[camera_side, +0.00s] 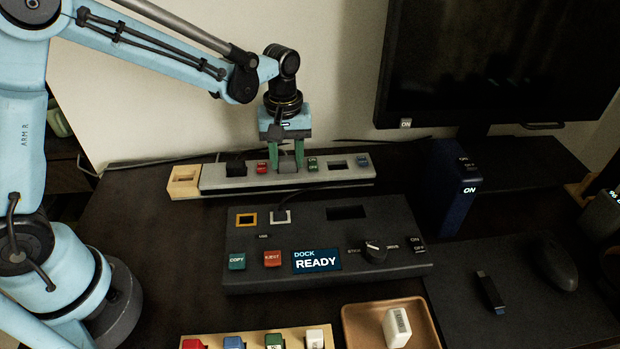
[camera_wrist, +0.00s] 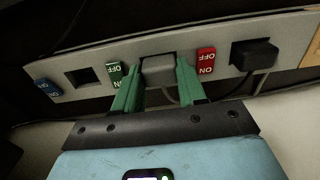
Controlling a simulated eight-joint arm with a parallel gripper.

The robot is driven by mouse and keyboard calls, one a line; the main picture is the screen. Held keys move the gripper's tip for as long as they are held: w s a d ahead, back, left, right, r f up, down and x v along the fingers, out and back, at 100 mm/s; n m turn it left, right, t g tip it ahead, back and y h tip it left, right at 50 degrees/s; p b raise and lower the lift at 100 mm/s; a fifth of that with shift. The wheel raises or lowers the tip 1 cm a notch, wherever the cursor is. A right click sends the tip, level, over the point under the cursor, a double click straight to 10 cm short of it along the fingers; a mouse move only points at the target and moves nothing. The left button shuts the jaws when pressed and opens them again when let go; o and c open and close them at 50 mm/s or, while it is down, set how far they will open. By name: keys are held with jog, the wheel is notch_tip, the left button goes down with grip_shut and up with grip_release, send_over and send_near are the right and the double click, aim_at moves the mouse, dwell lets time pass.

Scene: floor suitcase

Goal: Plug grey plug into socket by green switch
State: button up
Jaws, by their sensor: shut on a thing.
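My gripper (camera_side: 287,169) points down at the power strip (camera_side: 225,176), its green fingers closed around the grey plug (camera_side: 287,161). The wrist view shows the grey plug (camera_wrist: 158,70) between both fingers, right over the strip's face beside the green switch (camera_wrist: 117,72). The green switch (camera_side: 312,163) is just right of the plug in the side view. The plug covers the socket there, and I cannot tell how deep it sits. A grey cable runs from the plug.
A black plug (camera_wrist: 254,54) sits in the strip beyond the red switch (camera_wrist: 206,60). An empty socket (camera_wrist: 84,77) lies between the green and blue switches (camera_wrist: 47,87). The dock panel (camera_side: 400,215) stands in front, the monitor (camera_side: 500,60) to the right.

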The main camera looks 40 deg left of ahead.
aim_at(286, 159)
jog(key=shift+f, duration=0.15)
jog(key=o, duration=0.8)
jog(key=shift+c, duration=0.2)
notch_tip(286, 159, up, 12)
jog(key=s+a+f+m+t, duration=0.2)
jog(key=s+a+m+t, duration=0.2)
jog(key=s, duration=0.9)
jog(key=shift+m+t, duration=1.6)
jog(key=shift+m, duration=0.9)
